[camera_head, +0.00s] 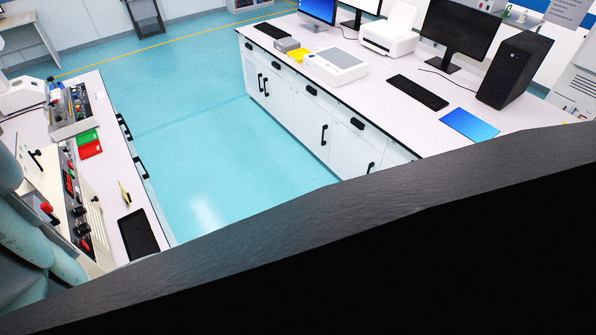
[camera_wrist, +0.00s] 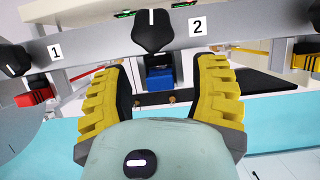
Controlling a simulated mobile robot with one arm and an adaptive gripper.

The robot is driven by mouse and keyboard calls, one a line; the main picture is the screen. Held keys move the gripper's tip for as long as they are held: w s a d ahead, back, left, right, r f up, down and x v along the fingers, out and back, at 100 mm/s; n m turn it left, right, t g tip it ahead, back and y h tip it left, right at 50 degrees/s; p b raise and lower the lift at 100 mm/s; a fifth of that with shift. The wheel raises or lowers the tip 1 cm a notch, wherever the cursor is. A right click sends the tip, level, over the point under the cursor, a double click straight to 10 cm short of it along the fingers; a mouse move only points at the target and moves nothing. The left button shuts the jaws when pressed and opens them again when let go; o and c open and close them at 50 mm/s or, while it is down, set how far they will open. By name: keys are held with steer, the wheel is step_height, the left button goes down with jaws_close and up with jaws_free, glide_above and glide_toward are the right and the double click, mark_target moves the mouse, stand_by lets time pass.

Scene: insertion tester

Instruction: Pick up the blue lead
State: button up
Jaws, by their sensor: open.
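In the wrist view, the blue lead (camera_wrist: 159,78) shows as a small blue block with a dark top, under a black knob (camera_wrist: 152,32) on a grey bar. My gripper (camera_wrist: 160,92) has two ribbed yellow fingers spread apart, one on each side of the blue lead. A gap shows between the lead and each finger, and nothing is gripped. How deep the lead lies relative to the fingertips is hard to tell. The fingers cannot be made out in the head view.
A dark surface blocks the lower right.

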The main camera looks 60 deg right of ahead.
steer(key=shift+c, duration=0.2)
jaws_close()
stand_by(0.3)
